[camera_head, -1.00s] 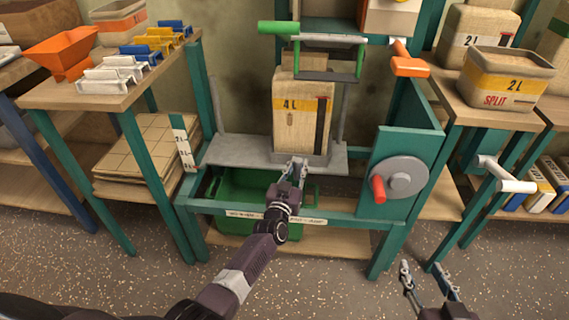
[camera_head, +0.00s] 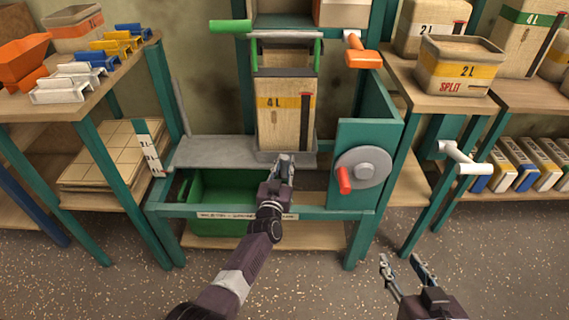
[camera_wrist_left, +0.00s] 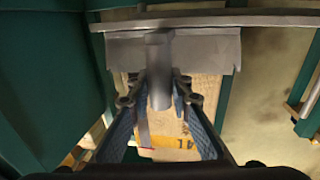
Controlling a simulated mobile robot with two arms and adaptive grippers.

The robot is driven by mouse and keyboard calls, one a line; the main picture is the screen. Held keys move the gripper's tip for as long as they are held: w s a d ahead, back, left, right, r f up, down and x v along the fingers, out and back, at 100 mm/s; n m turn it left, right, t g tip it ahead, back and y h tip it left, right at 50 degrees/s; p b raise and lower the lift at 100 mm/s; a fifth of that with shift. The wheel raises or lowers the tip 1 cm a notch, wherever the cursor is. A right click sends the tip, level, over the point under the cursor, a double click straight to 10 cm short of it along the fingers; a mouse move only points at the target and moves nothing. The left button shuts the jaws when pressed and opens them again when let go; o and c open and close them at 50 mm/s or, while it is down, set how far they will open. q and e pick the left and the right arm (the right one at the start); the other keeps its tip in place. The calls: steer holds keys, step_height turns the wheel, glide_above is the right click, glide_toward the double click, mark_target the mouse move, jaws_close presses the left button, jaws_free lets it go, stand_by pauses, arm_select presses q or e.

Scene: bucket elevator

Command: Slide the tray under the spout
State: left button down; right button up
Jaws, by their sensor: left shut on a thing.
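A tan bin marked 4L (camera_head: 270,125) with a yellow band stands upright on a small grey tray (camera_head: 302,161), at the right part of the grey shelf of a green stand. Above the bin is a grey frame with green sides (camera_head: 318,50), apparently the spout; the bin's top is in line below it. My left gripper (camera_head: 281,160) is shut on the tray's front handle. In the left wrist view the fingers clasp a grey upright handle (camera_wrist_left: 159,85) below the tray's grey wall (camera_wrist_left: 205,48). My right gripper (camera_head: 403,268) is open and empty over the floor.
A crank disc (camera_head: 370,163) with a red handle (camera_head: 344,181) stands right of the tray on a green panel. A green bucket (camera_head: 225,185) sits below the shelf. The shelf's left part (camera_head: 215,150) is bare. Side tables with bins flank the stand.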

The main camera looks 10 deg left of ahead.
arm_select(q)
steer(key=c, duration=1.7)
jaws_free()
steer(key=shift+d, duration=0.35)
steer(key=shift+c, duration=0.2)
steer(key=shift+s, duration=0.15)
steer(key=s, duration=1.1)
steer(key=shift+s+d, duration=0.2)
steer(key=shift+s, duration=0.1)
